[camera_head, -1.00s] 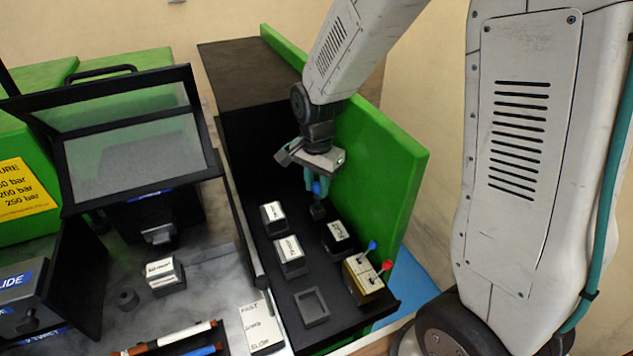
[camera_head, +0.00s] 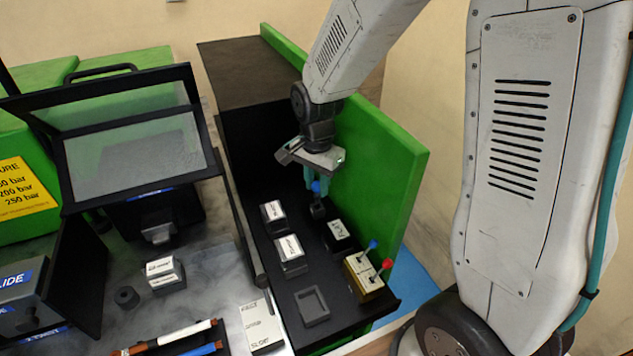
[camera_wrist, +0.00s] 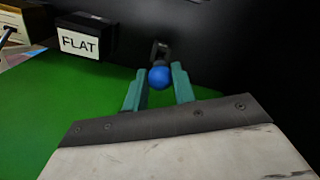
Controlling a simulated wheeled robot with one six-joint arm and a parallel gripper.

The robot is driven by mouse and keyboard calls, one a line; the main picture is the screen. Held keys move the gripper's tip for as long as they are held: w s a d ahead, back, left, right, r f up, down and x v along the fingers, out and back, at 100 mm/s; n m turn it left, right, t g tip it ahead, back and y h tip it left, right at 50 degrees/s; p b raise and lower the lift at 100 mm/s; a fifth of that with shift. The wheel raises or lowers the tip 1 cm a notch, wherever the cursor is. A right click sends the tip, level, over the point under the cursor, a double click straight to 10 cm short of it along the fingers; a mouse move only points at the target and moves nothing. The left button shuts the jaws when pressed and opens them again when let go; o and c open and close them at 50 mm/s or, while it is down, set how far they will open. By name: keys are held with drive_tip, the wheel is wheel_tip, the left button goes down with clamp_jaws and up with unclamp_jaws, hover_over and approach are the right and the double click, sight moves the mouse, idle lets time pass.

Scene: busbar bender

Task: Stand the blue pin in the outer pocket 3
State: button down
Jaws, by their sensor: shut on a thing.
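My gripper (camera_head: 317,185) has teal fingers closed around a round blue knob (camera_head: 316,187), which I take to be the head of the blue pin. In the wrist view the blue knob (camera_wrist: 160,76) sits between the two fingertips (camera_wrist: 161,85). A small dark block-like piece (camera_head: 318,210) shows just below the knob; I cannot tell whether it is part of the pin or a pocket under it. The gripper is over the back part of the black tray (camera_head: 262,150), beside the green wall. No pocket number is readable, and the pin's lower end is hidden.
Labelled blocks stand in the tray: FLAT (camera_head: 338,237) and two others to its left (camera_head: 290,255). A tan block (camera_head: 364,277) with one blue-topped and one red-topped stick is at front right. An empty square frame (camera_head: 312,305) lies nearby. The green wall (camera_head: 385,170) is close on the right.

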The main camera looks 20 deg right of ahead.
sight(317, 194)
drive_tip(key=shift+f, duration=1.8)
drive_tip(key=c, duration=1.1)
unclamp_jaws()
drive_tip(key=shift+o, duration=0.2)
drive_tip(key=shift+r, duration=0.15)
wheel_tip(317, 194, up, 7)
drive_tip(key=shift+r, duration=0.25)
